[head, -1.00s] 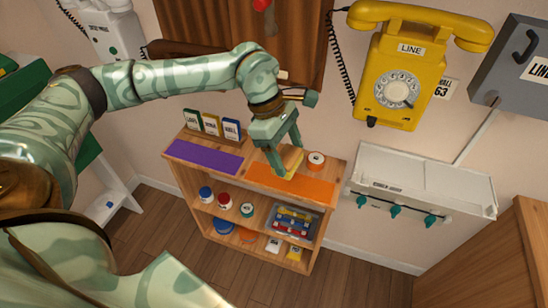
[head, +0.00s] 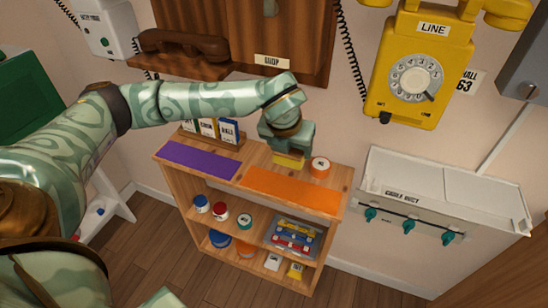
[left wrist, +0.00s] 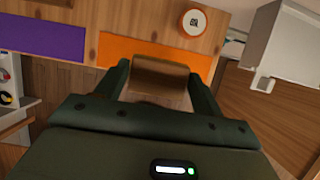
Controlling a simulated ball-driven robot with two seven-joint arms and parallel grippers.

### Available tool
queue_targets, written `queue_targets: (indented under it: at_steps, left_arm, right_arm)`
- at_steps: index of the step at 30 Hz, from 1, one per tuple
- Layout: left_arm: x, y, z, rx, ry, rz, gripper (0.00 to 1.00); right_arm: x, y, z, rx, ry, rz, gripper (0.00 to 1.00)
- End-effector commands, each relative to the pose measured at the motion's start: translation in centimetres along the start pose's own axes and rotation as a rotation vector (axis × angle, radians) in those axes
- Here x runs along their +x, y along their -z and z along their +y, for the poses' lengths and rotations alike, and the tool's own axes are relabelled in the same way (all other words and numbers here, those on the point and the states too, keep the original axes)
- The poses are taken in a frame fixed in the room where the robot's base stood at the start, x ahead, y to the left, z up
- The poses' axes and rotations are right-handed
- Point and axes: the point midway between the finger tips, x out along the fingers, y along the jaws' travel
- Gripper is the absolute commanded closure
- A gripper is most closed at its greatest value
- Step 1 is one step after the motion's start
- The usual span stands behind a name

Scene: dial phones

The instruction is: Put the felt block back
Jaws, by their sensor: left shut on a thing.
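The felt block (head: 290,160), yellow with a brown side, is between the fingers of my left gripper (head: 289,155). In the left wrist view the fingers press on both ends of the block (left wrist: 160,75), and it overlaps the orange strip (left wrist: 150,48). The fingertips are mostly hidden, and I cannot tell whether the block touches the wood. My right gripper is not in view.
A purple strip (head: 198,159) lies left on the shelf top, with upright labelled cards (head: 208,128) behind it. A yellow dial phone (head: 415,75) hangs on the wall. A grey cable duct (head: 420,205) is at right. Jars and a tray (head: 293,238) fill the lower shelves.

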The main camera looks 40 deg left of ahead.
Motion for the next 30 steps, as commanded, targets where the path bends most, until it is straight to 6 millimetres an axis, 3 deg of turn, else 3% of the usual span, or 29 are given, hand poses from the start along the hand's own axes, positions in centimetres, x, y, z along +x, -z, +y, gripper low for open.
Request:
queue_targets:
  at_steps: [11,15,25,30]
  left_arm:
    - [7.6,-4.7,5.8,-0.005,-0.005,0.007,0.54]
    - [10.9,-5.2,7.2,-0.001,-0.002,0.009,0.54]
    - [13.6,-6.0,8.6,0.0,-0.001,0.004,0.54]
    - [15.9,-5.0,8.7,0.001,-0.001,0.006,0.54]
  right_arm:
    - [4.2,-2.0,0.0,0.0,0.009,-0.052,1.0]
    - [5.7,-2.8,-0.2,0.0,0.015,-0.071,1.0]
    - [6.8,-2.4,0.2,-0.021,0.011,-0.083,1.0]
    - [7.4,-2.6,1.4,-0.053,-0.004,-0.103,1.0]
